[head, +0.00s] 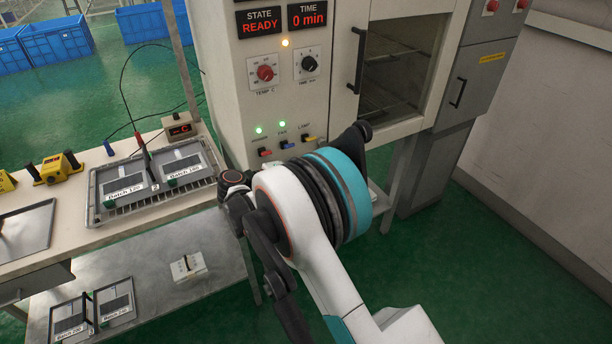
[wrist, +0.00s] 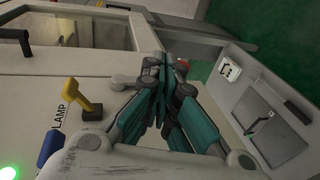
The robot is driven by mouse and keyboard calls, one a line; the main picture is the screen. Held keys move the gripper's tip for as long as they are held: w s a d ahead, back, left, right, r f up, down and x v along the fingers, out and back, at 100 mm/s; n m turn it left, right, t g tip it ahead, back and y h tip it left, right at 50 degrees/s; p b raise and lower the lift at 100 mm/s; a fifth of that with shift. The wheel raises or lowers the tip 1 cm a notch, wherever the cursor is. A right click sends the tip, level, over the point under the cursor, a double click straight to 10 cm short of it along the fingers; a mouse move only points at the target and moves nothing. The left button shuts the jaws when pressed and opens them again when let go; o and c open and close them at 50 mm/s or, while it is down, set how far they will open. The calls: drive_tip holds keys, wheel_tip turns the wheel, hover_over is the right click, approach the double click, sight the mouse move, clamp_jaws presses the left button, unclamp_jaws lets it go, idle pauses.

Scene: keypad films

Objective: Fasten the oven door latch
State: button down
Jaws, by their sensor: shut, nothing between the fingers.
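The oven door (head: 387,128) is a pale framed panel with a glass window and a black vertical handle (head: 358,58); it looks closed, but I cannot tell whether a slight gap remains. In the wrist view the door's pale frame (wrist: 148,36) and the handle (wrist: 14,36) show at the upper left. My gripper (wrist: 165,72) is shut and empty, its dark and teal fingers beside the oven front. A small pale rounded part (wrist: 124,82) lies just left of the fingers; I cannot tell whether it is the latch. In the head view my arm hides the gripper.
The oven panel has a red knob (head: 265,72), a black knob (head: 310,63) and several coloured switches, including a yellow lamp switch (wrist: 86,98) close to my gripper. A bench with a metal tray (head: 95,208) stands left. Green floor is free at the right.

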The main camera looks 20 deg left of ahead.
drive_tip(key=s+a+f+t, duration=0.1)
drive_tip(key=s+a+f, duration=0.2)
drive_tip(key=s+a, duration=0.3)
drive_tip(key=shift+s+a+f+n, duration=0.2)
drive_tip(key=shift+a+f+n, duration=0.2)
drive_tip(key=shift+a, duration=0.35)
drive_tip(key=b+x, duration=0.5)
drive_tip(key=x, duration=0.9)
drive_tip(key=shift+w+r, duration=0.2)
drive_tip(key=shift+r, duration=0.1)
drive_tip(key=shift+a, duration=0.1)
